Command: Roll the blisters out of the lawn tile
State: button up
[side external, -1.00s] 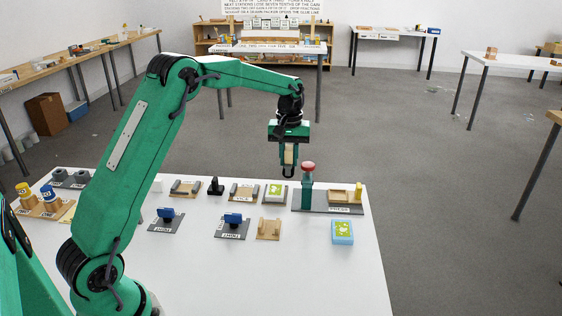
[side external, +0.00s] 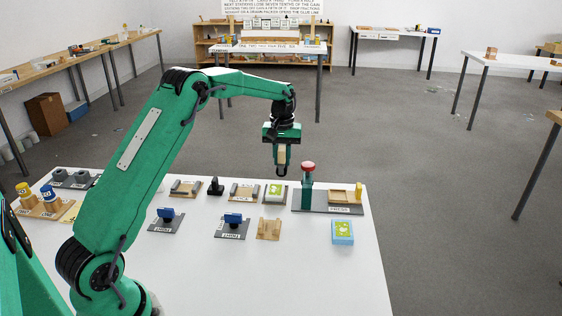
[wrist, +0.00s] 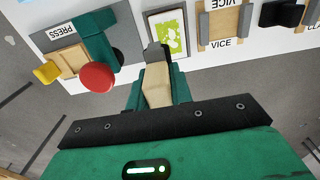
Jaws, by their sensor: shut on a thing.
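My gripper (side external: 282,156) is shut on a tool with a tan wooden body (wrist: 157,88) and a dark end (wrist: 155,53) pointing down, which appears to be the roller. In the side view it hangs above and behind the lawn tile (side external: 274,192), apart from it. The tile is bright green with pale patches in a light frame and lies on a grey base in the back row. In the wrist view the lawn tile (wrist: 168,36) lies just beyond the dark end, which overlaps its near edge in the picture. I cannot tell which patches are blisters.
A press (side external: 308,190) with a green post and red knob stands close right of the tile. A wooden vice (side external: 243,191) is close left. A blue block with a green patterned top (side external: 342,233) lies front right. The table's front middle is clear.

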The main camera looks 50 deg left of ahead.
aim_at(281, 175)
jog(key=shift+f, duration=2)
jog(key=shift+s+a+f, duration=0.1)
jog(key=shift+f, duration=0.85)
jog(key=shift+s+a, duration=0.55)
jog(key=shift+a, duration=0.05)
jog(key=shift+s+a, duration=0.75)
jog(key=shift+s, duration=0.05)
jog(key=shift+s+d, duration=0.4)
jog(key=shift+d, duration=0.05)
jog(key=shift+w+d, duration=1.35)
jog(key=shift+w, duration=0.05)
jog(key=shift+s+d, duration=0.25)
jog(key=shift+d, duration=0.2)
jog(key=shift+s+a, duration=1.45)
jog(key=shift+s, duration=0.15)
notch_tip(281, 175, up, 8)
jog(key=shift+r, duration=0.15)
